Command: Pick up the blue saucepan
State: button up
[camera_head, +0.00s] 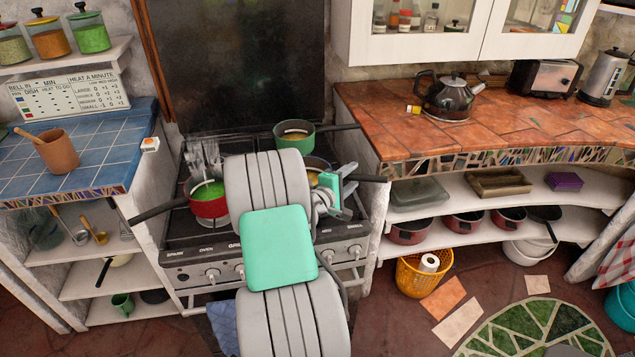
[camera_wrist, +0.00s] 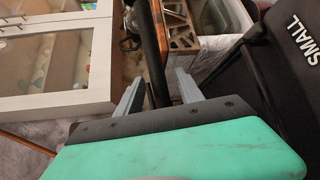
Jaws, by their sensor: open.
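The saucepan on the front right of the stove is mostly hidden behind my arm; a bluish rim (camera_head: 318,161) shows, so I take it for the blue saucepan. Its dark handle (camera_head: 368,178) points right past the stove's edge. My gripper (camera_head: 349,188) is open at this handle. In the wrist view a black handle (camera_wrist: 155,50) runs between the two grey fingers of my gripper (camera_wrist: 157,90), with gaps on both sides. The pan's body is not in the wrist view.
A red saucepan (camera_head: 208,200) with green contents stands front left on the stove (camera_head: 190,245), and a green saucepan (camera_head: 294,138) stands at the back. A tiled counter (camera_head: 520,125) is at right, with shelves of pans below. A kettle (camera_head: 448,97) stands on it.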

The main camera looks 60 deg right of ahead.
jog(key=shift+c, duration=0.3)
jog(key=shift+a, duration=0.1)
grip_shut()
dwell(0.9)
jog(key=shift+w+r, duration=0.1)
jog(key=shift+r, duration=0.05)
